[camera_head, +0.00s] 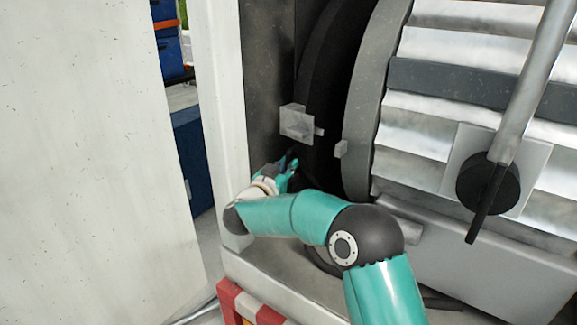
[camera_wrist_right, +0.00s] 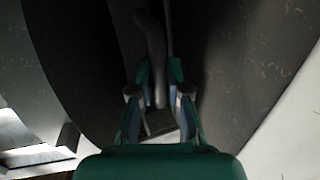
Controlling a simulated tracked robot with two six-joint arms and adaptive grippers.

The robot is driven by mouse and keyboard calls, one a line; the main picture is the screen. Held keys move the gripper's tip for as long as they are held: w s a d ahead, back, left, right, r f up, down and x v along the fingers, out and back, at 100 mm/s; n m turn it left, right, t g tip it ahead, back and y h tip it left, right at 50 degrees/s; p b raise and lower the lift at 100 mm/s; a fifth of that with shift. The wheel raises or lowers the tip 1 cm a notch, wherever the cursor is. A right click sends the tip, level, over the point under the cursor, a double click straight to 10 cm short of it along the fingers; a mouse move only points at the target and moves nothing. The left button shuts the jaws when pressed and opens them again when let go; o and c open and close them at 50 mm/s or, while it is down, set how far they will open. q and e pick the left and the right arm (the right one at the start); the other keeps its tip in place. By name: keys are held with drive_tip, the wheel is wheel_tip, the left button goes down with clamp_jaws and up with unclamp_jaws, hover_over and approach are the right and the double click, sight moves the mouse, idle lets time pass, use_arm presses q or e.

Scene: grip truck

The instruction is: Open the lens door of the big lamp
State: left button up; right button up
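The big lamp (camera_head: 423,132) is a large ribbed grey drum at the right of the head view. The dark round lens door (camera_head: 325,85) is at its left end, partly in shadow. My right gripper (camera_head: 292,160) is low in front of the door, below a small grey latch block (camera_head: 297,122). In the right wrist view, the fingers of my right gripper (camera_wrist_right: 160,72) stand apart on either side of a dark, slightly curved handle (camera_wrist_right: 151,38). Whether both fingers press on it is unclear in the shadow. My left gripper is out of view.
A pale wall or panel (camera_head: 90,150) fills the left side, with a white post (camera_head: 222,100) beside the lamp compartment. A lever with a black knob (camera_head: 488,185) is at right. Blue boxes (camera_head: 190,150) stand behind the gap. The space around the gripper is narrow.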

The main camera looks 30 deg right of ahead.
drive_tip(key=shift+o, duration=1.5)
drive_tip(key=shift+d, duration=0.1)
drive_tip(key=v, duration=1.2)
drive_tip(key=shift+f, duration=0.15)
